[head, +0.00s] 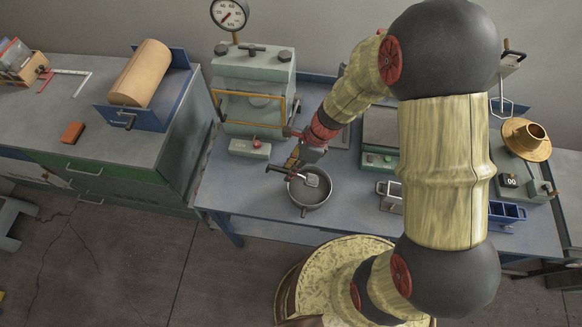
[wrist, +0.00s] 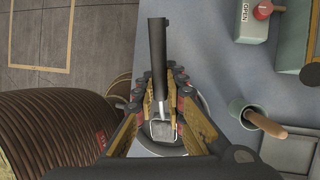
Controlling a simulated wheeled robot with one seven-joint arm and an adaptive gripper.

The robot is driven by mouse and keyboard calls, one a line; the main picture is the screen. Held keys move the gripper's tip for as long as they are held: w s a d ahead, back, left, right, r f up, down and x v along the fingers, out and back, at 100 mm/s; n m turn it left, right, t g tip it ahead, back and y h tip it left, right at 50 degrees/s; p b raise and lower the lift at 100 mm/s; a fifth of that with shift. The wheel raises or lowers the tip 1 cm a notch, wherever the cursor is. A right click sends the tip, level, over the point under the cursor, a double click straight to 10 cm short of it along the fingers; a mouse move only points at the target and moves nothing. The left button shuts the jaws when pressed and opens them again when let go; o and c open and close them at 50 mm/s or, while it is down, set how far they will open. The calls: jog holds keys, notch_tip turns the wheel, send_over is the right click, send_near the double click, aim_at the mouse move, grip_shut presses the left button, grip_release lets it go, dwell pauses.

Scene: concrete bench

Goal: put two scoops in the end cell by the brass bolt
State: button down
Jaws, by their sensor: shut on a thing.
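My gripper (head: 295,163) is shut on a scoop, with the dark handle (wrist: 157,62) held across the fingers. The scoop's small metal pan (head: 311,180) is over a round grey pot (head: 322,202) on the bench. In the wrist view the scoop's pan (wrist: 162,131) shows between the fingers, with the pot behind it. I cannot tell whether the scoop carries anything. A blue divided tray (head: 508,213) with cells is at the right front of the bench, partly hidden by my arm. The brass bolt cannot be made out.
A grey metal holder (head: 390,194) stands right of the pot. A green press (head: 252,92) with a gauge stands behind left. A green block marked OPEN (wrist: 254,18) and a cup with a wooden handle (wrist: 257,118) show in the wrist view.

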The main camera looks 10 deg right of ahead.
jog(key=shift+w+a+r+h+p, duration=0.1)
jog(key=shift+a+r+h+p, duration=0.35)
jog(key=shift+p, duration=1.35)
jog(key=h+p, duration=0.1)
jog(key=p, duration=0.1)
jog(key=shift+r+p, duration=0.2)
jog(key=shift+p, duration=0.1)
jog(key=shift+w+a+g+h+p, duration=0.15)
jog(key=shift+g+h+p, duration=0.3)
jog(key=shift+p, duration=0.75)
